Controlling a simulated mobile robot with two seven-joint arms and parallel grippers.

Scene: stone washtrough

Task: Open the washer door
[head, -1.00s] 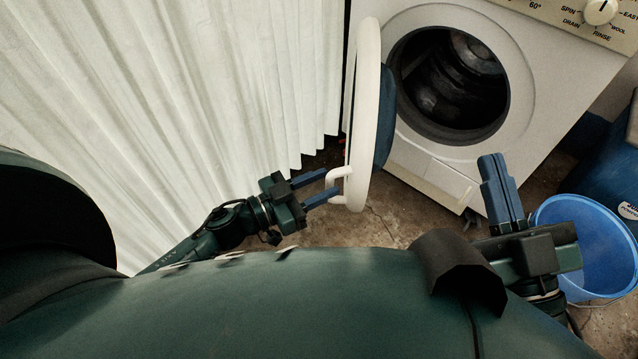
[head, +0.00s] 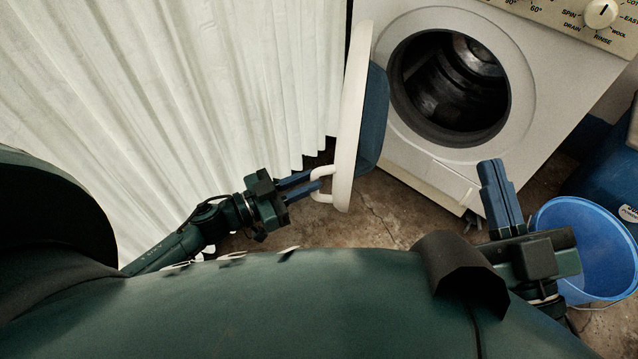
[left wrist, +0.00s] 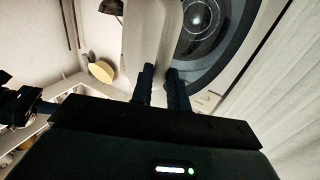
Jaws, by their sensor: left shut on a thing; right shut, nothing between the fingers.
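The white washer (head: 470,165) stands at the upper right of the head view, its dark drum opening (head: 450,85) uncovered. Its round door (head: 350,120), with a white rim and blue inner side, stands swung wide open to the left, seen nearly edge-on. My left gripper (head: 318,185) is shut on the white door handle (head: 322,186) at the door's lower edge. In the left wrist view the gripper fingers (left wrist: 161,85) reach the pale handle (left wrist: 150,40), with the door's dark round glass (left wrist: 205,30) beside it. My right gripper (head: 492,165) is shut and empty, in front of the washer's lower right.
A white pleated curtain (head: 180,90) hangs on the left, close to the door and my left arm. A blue bucket (head: 585,245) stands at the right beside my right gripper. A control panel with a knob (head: 602,14) tops the washer. Bare floor (head: 390,215) lies between the grippers.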

